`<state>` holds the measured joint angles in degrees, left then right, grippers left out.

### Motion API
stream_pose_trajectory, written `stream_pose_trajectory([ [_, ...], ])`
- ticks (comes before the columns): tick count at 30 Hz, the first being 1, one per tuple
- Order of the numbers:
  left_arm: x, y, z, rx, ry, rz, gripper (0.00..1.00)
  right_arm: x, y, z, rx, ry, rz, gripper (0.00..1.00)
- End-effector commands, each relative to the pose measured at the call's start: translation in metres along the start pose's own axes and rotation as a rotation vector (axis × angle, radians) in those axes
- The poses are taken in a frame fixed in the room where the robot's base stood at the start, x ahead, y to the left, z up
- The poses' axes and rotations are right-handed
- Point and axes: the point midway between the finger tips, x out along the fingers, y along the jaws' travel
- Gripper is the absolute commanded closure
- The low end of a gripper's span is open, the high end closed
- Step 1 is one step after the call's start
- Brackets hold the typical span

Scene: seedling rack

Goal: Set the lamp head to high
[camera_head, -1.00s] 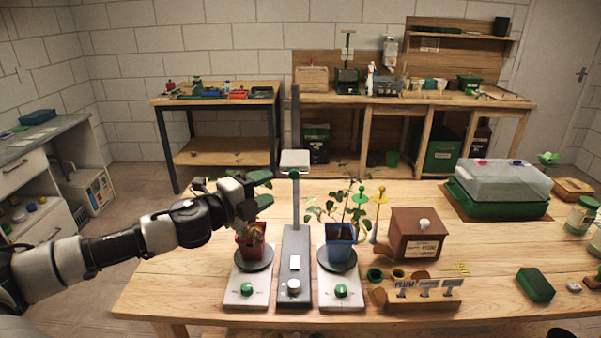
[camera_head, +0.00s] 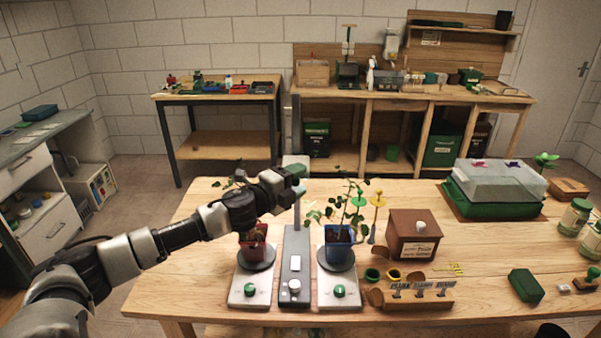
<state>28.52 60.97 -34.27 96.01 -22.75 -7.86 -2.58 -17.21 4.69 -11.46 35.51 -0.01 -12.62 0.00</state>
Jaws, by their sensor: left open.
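The lamp stands at the middle of the near table, with a dark base (camera_head: 293,273) and a tall grey post (camera_head: 296,112). Its small pale head (camera_head: 296,161) sits partway up the post, below the post's top. My left gripper (camera_head: 294,176) is open at the head, just below and in front of it, and hides the head's lower part and knob. I cannot tell whether the fingers touch it. My right gripper is not in view.
A red pot (camera_head: 253,243) and a blue pot (camera_head: 338,246) with seedlings stand on scales either side of the lamp base. My left arm passes above the red pot. A brown box (camera_head: 413,236) and labelled rack (camera_head: 418,295) stand to the right.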

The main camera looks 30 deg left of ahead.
Motion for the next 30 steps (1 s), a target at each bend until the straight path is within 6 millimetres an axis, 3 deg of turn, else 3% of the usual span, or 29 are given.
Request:
stream_pose_trajectory([
  [4,0.0096,-0.0009,-0.0002,0.001,0.0,0.0,0.48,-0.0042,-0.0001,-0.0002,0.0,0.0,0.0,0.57],
  [13,0.0112,0.0002,-0.0005,0.001,0.0,0.0,0.48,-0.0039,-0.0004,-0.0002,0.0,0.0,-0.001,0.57],
  [23,0.0109,0.0003,-0.0004,0.001,0.0,0.001,0.99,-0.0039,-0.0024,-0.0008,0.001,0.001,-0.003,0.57],
  [30,0.0109,-0.002,-0.0004,0.001,0.0,0.001,1.0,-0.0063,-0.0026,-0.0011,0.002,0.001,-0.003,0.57],
])
